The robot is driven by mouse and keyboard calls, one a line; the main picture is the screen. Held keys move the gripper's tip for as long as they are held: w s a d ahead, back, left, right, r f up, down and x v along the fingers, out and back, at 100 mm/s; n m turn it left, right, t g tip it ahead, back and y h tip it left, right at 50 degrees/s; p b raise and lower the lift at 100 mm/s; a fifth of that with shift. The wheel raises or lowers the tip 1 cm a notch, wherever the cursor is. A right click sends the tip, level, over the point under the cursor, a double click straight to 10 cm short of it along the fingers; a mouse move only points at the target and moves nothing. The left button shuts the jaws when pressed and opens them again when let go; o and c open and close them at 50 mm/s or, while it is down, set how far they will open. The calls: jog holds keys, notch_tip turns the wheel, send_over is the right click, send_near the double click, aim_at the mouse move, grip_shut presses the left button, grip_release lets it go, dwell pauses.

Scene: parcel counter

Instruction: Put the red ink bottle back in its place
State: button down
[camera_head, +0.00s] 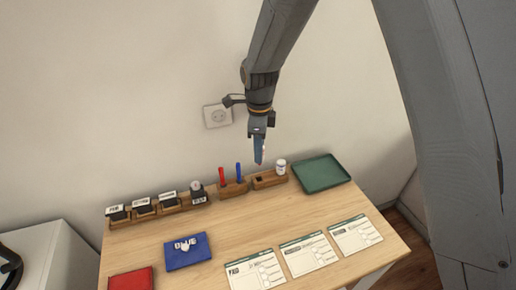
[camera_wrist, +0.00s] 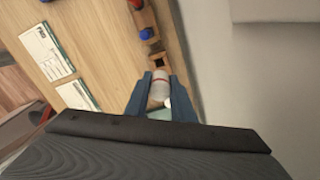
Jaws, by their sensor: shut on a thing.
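My gripper (camera_head: 259,160) hangs in the air above the back edge of the counter, over the wooden bottle holder. In the wrist view its blue fingers (camera_wrist: 160,100) are shut on a pale bottle with a reddish band, the red ink bottle (camera_wrist: 160,80); the fingers hide much of it. The wooden bottle holder (camera_head: 268,183) has a dark empty square slot on its left, also seen in the wrist view (camera_wrist: 158,58). A white bottle (camera_head: 281,167) stands in the holder's right slot.
Red (camera_head: 222,177) and blue (camera_head: 238,172) markers stand upright just left of the holder. A green tray (camera_head: 320,173) lies to the right. Several stamps stand in a row at the back left. Ink pads and forms lie in front, with bare wood between.

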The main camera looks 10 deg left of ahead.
jog(key=shift+f+b, duration=1)
jog(key=shift+f, duration=0.5)
jog(key=shift+r, duration=0.1)
jog(key=shift+p, duration=0.35)
jog(key=shift+s+f+b, duration=0.1)
jog(key=shift+f+b, duration=0.5)
jog(key=shift+f, duration=0.85)
jog(key=shift+f, duration=0.35)
jog(key=shift+f+b, duration=0.55)
jog(key=shift+f, duration=0.55)
jog(key=c, duration=1.7)
grip_release()
